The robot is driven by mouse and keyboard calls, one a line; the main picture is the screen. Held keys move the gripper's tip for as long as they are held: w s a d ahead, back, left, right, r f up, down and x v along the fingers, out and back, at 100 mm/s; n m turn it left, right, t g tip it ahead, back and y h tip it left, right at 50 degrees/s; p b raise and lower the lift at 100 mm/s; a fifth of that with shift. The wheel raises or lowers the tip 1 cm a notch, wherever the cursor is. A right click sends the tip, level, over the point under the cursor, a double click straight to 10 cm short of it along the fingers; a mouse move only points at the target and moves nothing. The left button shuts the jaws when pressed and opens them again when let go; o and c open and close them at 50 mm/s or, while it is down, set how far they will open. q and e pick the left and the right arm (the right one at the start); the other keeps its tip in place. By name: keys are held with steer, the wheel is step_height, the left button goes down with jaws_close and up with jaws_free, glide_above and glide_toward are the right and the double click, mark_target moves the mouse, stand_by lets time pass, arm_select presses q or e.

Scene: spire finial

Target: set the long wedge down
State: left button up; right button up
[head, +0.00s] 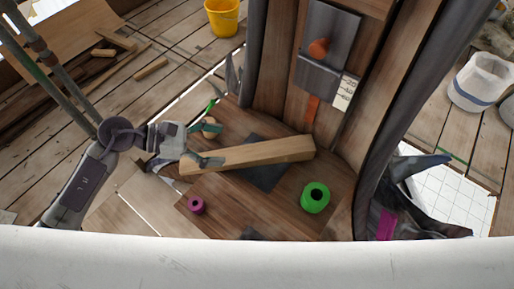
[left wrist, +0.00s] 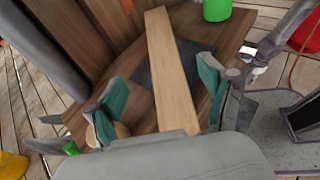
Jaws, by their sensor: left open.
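The long wedge (head: 262,153) is a pale wooden bar above the brown wooden surface, crossing a dark square patch (head: 266,178). Whether it rests flat is hard to tell. My left gripper (head: 207,145) is at the wedge's left end in the head view, with one finger overlapping that end. In the left wrist view the wedge (left wrist: 172,70) runs away from me between the spread teal-padded fingers of my left gripper (left wrist: 158,97). The fingers are open, with a gap on the left side.
A green roll (head: 315,198) stands right of the wedge and a small magenta ring (head: 196,205) lies in front. Wooden uprights and a grey panel (head: 330,40) rise behind.

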mark_target(261, 151)
arm_select(q)
steer(key=x, duration=0.4)
steer(key=shift+d+f+p, duration=0.1)
steer(key=shift+d+p, duration=0.2)
steer(key=shift+p, duration=0.1)
steer(key=p+x, duration=0.1)
steer(key=x, duration=0.4)
steer(key=shift+s+d+f+p, duration=0.1)
steer(key=shift+s+f+p, duration=0.1)
steer(key=shift+f+p, duration=0.15)
steer(key=shift+r, duration=0.1)
jaws_close()
steer(key=shift+r, duration=0.1)
